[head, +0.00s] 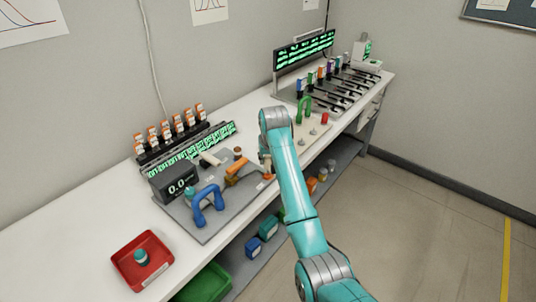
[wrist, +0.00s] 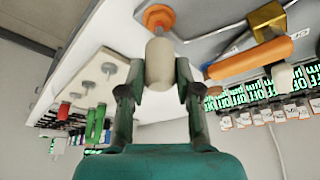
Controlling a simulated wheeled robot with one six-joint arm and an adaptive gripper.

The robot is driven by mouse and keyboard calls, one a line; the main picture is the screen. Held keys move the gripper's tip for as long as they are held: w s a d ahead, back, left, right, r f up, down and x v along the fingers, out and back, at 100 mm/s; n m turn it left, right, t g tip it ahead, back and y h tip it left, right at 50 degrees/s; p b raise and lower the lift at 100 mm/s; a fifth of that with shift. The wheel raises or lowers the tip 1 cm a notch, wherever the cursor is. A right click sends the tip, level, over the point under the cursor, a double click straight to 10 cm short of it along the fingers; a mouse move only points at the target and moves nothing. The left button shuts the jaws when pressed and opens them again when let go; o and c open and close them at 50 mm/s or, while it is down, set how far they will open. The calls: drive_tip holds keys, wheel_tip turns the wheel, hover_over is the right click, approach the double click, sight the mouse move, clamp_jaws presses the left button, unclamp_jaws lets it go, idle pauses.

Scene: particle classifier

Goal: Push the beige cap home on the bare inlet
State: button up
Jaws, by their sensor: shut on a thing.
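My gripper (wrist: 159,80) is shut on the beige cap (wrist: 159,62), with one finger on each side of it. In the wrist view, the cap's far end is right at an orange collar (wrist: 158,16) and overlaps it in the picture. I cannot tell whether the cap touches the collar or how deep it sits. In the head view, the collar shows as a small orange piece (head: 268,177) at the grey panel's (head: 205,232) front edge. My arm hides most of the gripper and the cap there.
A blue handle (head: 208,204), an orange handle (head: 243,172) and a pale cylinder (head: 210,158) stand on the panel near a display box (head: 174,184). A green handle (head: 304,108) is to the right. A red tray (head: 143,260) sits at the left.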

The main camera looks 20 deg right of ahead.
sight(268, 170)
idle(1.4)
drive_tip(key=shift+f, duration=1.75)
drive_tip(key=o, duration=1.1)
drive_tip(key=v, duration=1.2)
